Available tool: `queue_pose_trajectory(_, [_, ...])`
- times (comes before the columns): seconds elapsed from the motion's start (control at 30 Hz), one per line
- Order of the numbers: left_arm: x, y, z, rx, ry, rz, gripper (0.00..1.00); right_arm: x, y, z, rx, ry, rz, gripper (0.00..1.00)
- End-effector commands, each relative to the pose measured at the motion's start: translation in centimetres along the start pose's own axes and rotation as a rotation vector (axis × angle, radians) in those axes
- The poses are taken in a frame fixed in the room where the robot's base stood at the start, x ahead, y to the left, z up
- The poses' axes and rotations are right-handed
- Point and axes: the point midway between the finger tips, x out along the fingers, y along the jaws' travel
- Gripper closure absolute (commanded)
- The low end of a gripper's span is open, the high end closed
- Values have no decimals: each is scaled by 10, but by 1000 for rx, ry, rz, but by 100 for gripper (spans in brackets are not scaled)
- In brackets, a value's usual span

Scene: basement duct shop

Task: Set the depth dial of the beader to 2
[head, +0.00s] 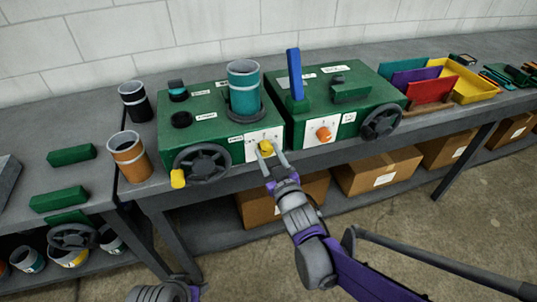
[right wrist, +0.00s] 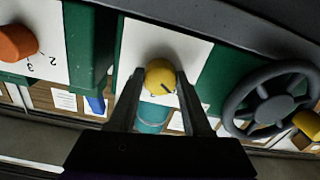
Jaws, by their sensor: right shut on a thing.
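A green machine on the left of the bench (head: 190,150) carries a white dial plate (head: 250,150) with a yellow dial (head: 265,147). My right gripper (head: 270,160) is shut on the yellow dial from the front. In the right wrist view the dial (right wrist: 160,74) sits between the two fingers of the gripper (right wrist: 158,84), with a dark pointer mark on its face. The numerals around it are mostly hidden or too small to read. Which machine is the beader I cannot tell from the labels.
A second green machine (head: 357,101) with a blue lever (head: 295,73) and an orange dial (head: 324,134) stands at the right. A handwheel (head: 202,164) with a yellow handle (head: 178,178) is left of the yellow dial. A teal cylinder (head: 243,85) stands on the left machine.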

Motion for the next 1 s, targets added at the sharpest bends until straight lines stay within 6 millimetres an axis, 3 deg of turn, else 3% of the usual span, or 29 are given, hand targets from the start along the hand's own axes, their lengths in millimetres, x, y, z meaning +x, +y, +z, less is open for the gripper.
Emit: queue_pose_trajectory(1.0, [40, 0, 20, 0, -14, 0, 50, 0, -2, 1, 836, 15, 5, 100])
